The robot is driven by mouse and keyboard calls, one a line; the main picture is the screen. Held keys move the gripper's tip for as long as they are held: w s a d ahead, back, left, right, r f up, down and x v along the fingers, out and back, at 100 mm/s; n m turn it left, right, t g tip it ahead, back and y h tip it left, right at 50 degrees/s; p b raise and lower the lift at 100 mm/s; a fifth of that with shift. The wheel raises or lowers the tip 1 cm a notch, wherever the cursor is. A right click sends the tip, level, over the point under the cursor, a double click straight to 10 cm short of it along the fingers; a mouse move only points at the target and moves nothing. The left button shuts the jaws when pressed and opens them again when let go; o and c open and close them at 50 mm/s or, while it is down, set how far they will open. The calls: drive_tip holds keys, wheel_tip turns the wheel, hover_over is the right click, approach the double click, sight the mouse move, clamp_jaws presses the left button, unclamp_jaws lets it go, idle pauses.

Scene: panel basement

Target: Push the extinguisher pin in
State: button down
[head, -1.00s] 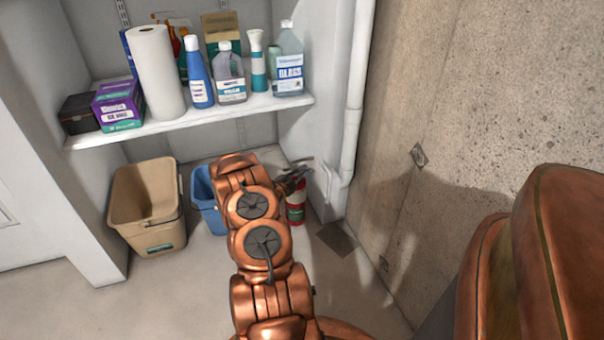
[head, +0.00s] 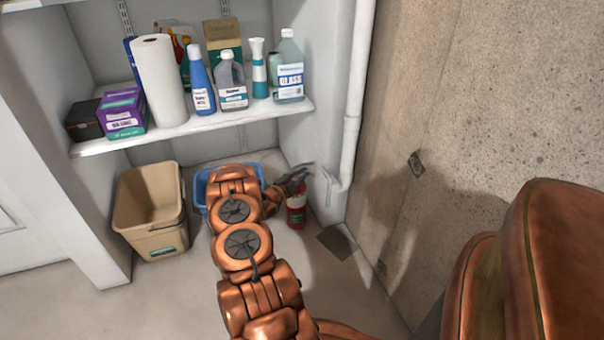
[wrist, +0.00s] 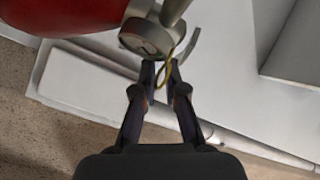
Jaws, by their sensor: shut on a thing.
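The red fire extinguisher (head: 296,214) stands on the floor below the shelf, near the wall corner. In the wrist view its red body (wrist: 75,14) fills the upper left, with a grey valve head (wrist: 148,36) beside it. A yellow ring (wrist: 166,66), which looks like the pin's pull ring, hangs at the valve. My gripper (wrist: 161,70) is at the ring, its fingertips close together on it. In the head view my gripper (head: 296,180) is at the top of the extinguisher. The pin's shaft is hidden, so I cannot tell how deep it sits.
A tan bin (head: 150,210) and a blue bin (head: 204,188) stand left of the extinguisher. A shelf (head: 190,128) with bottles and a paper towel roll hangs above. A white pipe (head: 352,120) and concrete wall (head: 470,90) are on the right.

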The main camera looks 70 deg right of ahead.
drive_tip(key=shift+s+a+f, duration=0.1)
drive_tip(key=shift+s+f, duration=0.05)
drive_tip(key=shift+f, duration=0.45)
drive_tip(key=c, duration=1.4)
unclamp_jaws()
drive_tip(key=shift+o, duration=0.3)
drive_tip(key=shift+r, duration=0.4)
drive_tip(key=v, duration=0.7)
drive_tip(key=shift+w+a, duration=0.2)
drive_tip(key=shift+a, duration=0.1)
drive_tip(key=shift+w, duration=0.1)
